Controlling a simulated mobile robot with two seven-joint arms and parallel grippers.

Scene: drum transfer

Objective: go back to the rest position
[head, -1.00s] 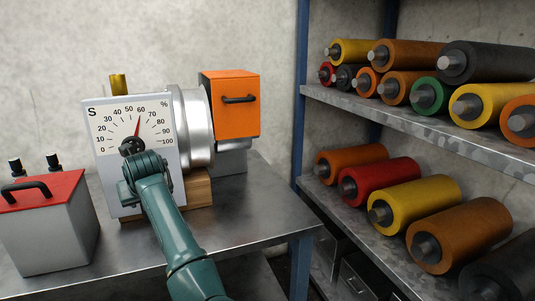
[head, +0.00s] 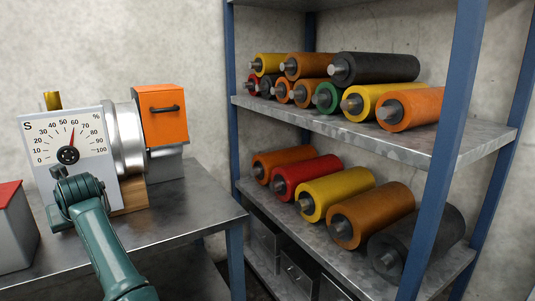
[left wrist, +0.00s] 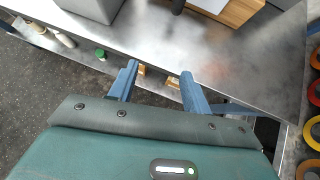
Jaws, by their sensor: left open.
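My left gripper (left wrist: 158,75) shows in the left wrist view as two blue fingers spread apart with nothing between them, over the front edge of the metal bench. In the head view my left arm reaches up from the bottom, in front of the machine with the white dial panel (head: 90,130); its fingers are hidden there. The dial pointer stands between 50 and 60. The machine has a silver drum (head: 127,140) and an orange box (head: 162,122) with a black handle. My right gripper is in neither view.
The metal bench (head: 195,200) has bare room to the right of the machine. A grey box with a red lid (head: 10,195) stands at its left. On the right, a rack with blue posts (head: 460,120) holds several coloured rollers (head: 340,193) on two shelves.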

